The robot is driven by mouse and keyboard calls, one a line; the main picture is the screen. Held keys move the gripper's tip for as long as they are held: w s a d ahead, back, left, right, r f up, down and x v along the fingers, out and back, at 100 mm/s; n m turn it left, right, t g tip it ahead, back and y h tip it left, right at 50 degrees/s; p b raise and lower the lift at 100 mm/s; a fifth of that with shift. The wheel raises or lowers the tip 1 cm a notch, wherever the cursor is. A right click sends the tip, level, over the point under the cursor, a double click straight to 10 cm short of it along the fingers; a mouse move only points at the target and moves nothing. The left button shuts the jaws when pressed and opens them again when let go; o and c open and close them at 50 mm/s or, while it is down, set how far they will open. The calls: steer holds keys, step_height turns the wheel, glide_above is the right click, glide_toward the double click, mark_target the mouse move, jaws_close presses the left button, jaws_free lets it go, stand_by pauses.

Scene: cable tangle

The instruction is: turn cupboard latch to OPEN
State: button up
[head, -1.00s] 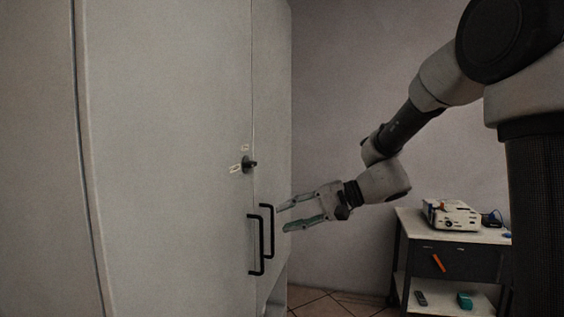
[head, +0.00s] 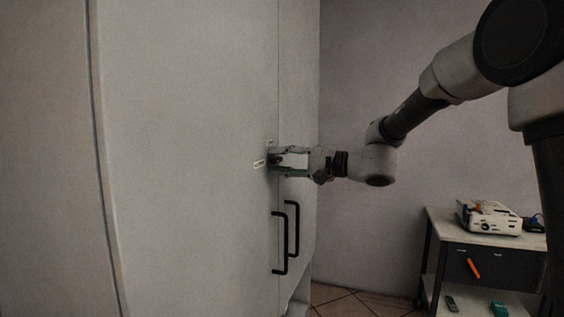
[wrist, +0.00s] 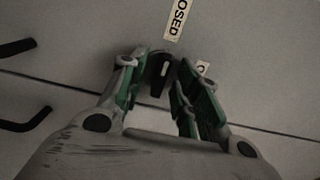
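The cupboard latch is a small dark knob (wrist: 160,68) on the pale cupboard door (head: 190,130), near the seam between the doors. A label whose visible letters read "OSED" (wrist: 178,18) sits just above it in the wrist view; a second, mostly hidden label (wrist: 202,68) lies to its right. My gripper (head: 284,158) is at the latch, reaching in from the right. In the wrist view its green-padded fingers (wrist: 154,78) stand on either side of the knob. A gap shows at the left finger; contact at the right finger is unclear. The head view hides most of the knob.
Two black door handles (head: 285,240) stick out below my gripper. A small trolley (head: 440,214) with a pale device (head: 489,217) on top stands at the lower right. Open space lies between the cupboard and the trolley.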

jaws_close()
steer(key=shift+m, duration=0.3)
steer(key=m, duration=1.3)
steer(key=shift+m, duration=2.1)
